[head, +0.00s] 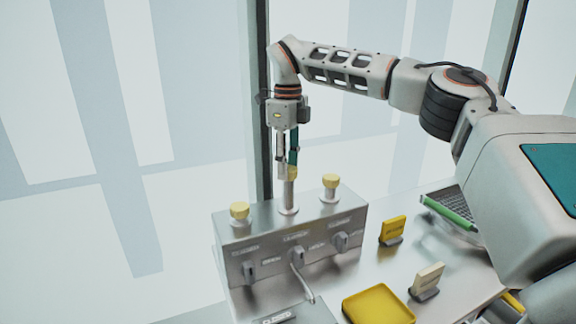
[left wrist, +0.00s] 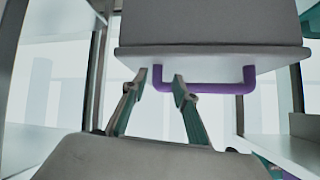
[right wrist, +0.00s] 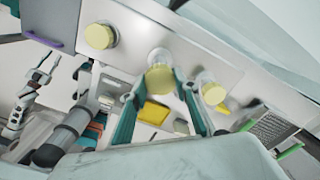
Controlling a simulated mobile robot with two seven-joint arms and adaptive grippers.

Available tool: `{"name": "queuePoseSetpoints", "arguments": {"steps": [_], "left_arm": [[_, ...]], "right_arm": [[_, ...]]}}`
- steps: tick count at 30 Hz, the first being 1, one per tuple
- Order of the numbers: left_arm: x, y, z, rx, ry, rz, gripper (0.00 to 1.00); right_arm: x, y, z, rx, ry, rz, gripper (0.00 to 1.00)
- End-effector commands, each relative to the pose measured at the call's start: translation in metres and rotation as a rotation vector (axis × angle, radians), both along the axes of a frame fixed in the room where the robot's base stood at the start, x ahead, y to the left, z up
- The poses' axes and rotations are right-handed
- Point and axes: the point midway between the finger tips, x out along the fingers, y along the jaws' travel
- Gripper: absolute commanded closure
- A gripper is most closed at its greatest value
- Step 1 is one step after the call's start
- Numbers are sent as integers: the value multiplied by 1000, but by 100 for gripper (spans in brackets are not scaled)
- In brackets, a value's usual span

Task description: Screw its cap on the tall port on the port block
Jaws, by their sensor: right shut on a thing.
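The port block (head: 290,252) is a grey metal box with three ports on top. The tall port (head: 288,196) stands in the middle as an upright metal stem. My right gripper (head: 291,170) points down over it, shut on a yellow cap (head: 292,174) at the stem's top. In the right wrist view the cap (right wrist: 160,79) sits between the fingertips, over the port; I cannot tell how far it is threaded.
Yellow caps sit on the left port (head: 239,211) and right port (head: 330,181). The block's front has several knobs and a lever. A yellow tray (head: 378,305), a yellow sign (head: 394,229), a pale sign (head: 428,279) and a green-edged device (head: 449,211) stand right of it.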

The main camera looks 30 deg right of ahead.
Motion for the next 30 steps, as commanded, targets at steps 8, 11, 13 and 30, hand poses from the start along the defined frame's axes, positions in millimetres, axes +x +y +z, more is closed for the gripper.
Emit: {"name": "queuePoseSetpoints", "arguments": {"steps": [8,11,13,30], "left_arm": [[0,-1,0,-2,0,2,71],[0,-2,0,-5,1,4,71],[0,-3,0,-9,2,7,71],[-2,-3,-1,-9,4,6,71]], "right_arm": [[0,0,-1,0,0,0,81],[0,0,-2,0,0,0,81],[0,0,-3,1,1,0,81],[0,0,-6,0,0,0,81]]}}
